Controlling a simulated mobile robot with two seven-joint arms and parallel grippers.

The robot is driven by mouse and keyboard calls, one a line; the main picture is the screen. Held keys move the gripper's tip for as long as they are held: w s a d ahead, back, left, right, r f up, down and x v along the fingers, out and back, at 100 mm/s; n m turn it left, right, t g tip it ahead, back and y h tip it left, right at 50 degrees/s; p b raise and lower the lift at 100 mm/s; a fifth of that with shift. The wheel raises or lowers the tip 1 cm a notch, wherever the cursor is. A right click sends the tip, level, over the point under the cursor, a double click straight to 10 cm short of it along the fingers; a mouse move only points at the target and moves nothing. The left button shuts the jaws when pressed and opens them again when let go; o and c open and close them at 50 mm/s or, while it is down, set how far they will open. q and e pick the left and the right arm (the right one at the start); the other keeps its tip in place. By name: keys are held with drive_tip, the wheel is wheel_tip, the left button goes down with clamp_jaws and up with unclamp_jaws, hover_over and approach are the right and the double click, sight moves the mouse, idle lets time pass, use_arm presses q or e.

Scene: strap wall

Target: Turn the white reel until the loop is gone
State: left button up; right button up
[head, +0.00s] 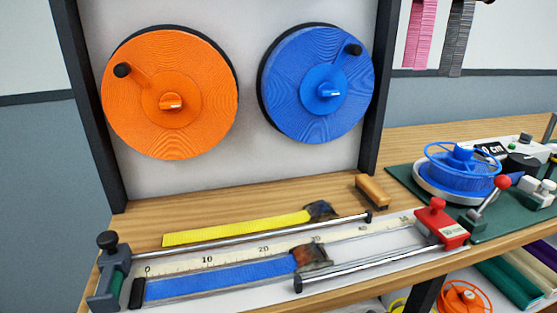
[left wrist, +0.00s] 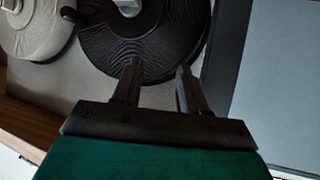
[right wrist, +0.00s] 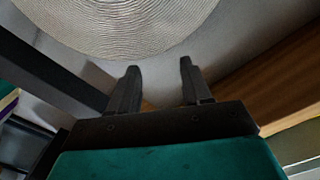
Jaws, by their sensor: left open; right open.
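The white reel (left wrist: 30,32) shows at the upper left of the left wrist view, cut off by the frame, with a light knob at its hub. A large cream-white disc, apparently the white reel (right wrist: 125,28), fills the top of the right wrist view. My left gripper (left wrist: 158,70) is open and empty in front of a black reel (left wrist: 125,45). My right gripper (right wrist: 159,67) is open and empty below the cream disc's lower edge, apart from it in the picture. No loop of strap can be made out. The head view shows neither gripper nor the white reel.
The head view shows an orange reel (head: 205,125) and a blue reel (head: 290,110) on a framed panel. A measuring bench (head: 220,252) with yellow strap (head: 230,229) and blue strap (head: 220,277) lies below. A small blue spool (head: 460,175) stands on a green mat at right.

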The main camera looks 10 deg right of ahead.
use_arm(q)
drive_tip(key=s+a+r+y+p, duration=0.1)
drive_tip(key=a+r+p, duration=0.2)
drive_tip(key=r+p, duration=0.3)
drive_tip(key=p, duration=0.4)
drive_tip(key=shift+s+a, duration=0.15)
drive_tip(key=shift+s, duration=0.25)
use_arm(e)
drive_tip(key=s+a+r+n+g, duration=0.5)
drive_tip(key=s+a+n+g, duration=0.2)
drive_tip(key=a, duration=0.3)
drive_tip(key=shift+s+a+n, duration=0.4)
drive_tip(key=shift+n, duration=0.2)
use_arm(q)
drive_tip(key=shift+s, duration=0.1)
drive_tip(key=shift+d, duration=0.2)
